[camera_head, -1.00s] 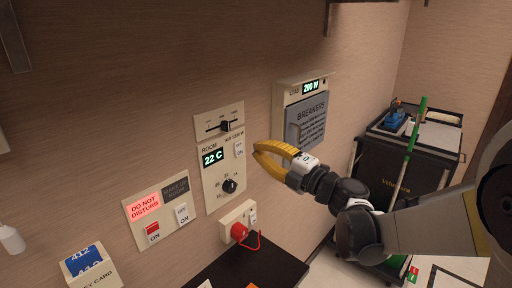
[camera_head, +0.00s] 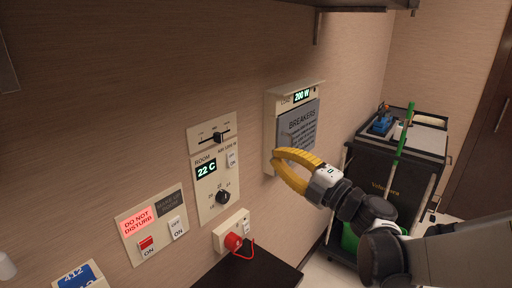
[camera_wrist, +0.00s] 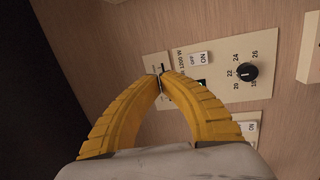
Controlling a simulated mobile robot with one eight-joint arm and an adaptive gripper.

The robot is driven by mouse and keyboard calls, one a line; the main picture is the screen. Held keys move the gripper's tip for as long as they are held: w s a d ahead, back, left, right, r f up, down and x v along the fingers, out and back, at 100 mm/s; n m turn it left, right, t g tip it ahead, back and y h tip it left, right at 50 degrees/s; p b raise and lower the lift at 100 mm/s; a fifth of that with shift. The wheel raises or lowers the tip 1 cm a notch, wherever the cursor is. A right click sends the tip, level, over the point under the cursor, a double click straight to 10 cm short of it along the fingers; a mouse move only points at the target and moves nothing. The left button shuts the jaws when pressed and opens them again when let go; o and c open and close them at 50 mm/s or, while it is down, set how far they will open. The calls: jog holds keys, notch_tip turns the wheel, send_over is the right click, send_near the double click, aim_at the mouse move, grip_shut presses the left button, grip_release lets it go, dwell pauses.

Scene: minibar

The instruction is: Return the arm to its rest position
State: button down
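My gripper (camera_head: 273,156) has yellow curved fingers. In the head view it hangs in front of the wall, by the lower left of the breaker box (camera_head: 272,130). In the wrist view its fingertips (camera_wrist: 160,76) meet, with nothing seen between them, so it is shut and empty. The fingers cover part of the room thermostat panel (camera_wrist: 240,48) in that view. My arm reaches in from the lower right of the head view. I cannot tell the gap between the fingertips and the wall.
The thermostat panel (camera_head: 206,205) reads 22 C. A do-not-disturb panel (camera_head: 131,242) and a socket with a red plug (camera_head: 233,241) are lower on the wall. A dark counter (camera_head: 255,270) lies below. A black cart (camera_head: 375,170) stands at the right, behind my arm. A shelf (camera_head: 365,5) overhangs above.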

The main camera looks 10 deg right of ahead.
jog(key=d+r+m+t+h, duration=0.45)
jog(key=d+m+h, duration=0.55)
jog(key=m+h, duration=0.3)
jog(key=s+d+f+m+g+h, duration=0.3)
jog(key=s+d+f+m+g, duration=0.15)
jog(key=s+f+m, duration=0.3)
jog(key=s+a+f+m+g+y, duration=0.1)
jog(key=s+a+f+m+g, duration=0.1)
jog(key=s+f, duration=0.4)
jog(key=s+a+f+m+g+y, duration=0.2)
jog(key=s+a+f+g, duration=0.3)
jog(key=s, duration=0.4)
notch_tip(320, 180, down, 2)
jog(key=shift+a+f+m+g+b, duration=0.15)
jog(key=shift+a+m+g+b, duration=0.15)
jog(key=shift+g, duration=0.5)
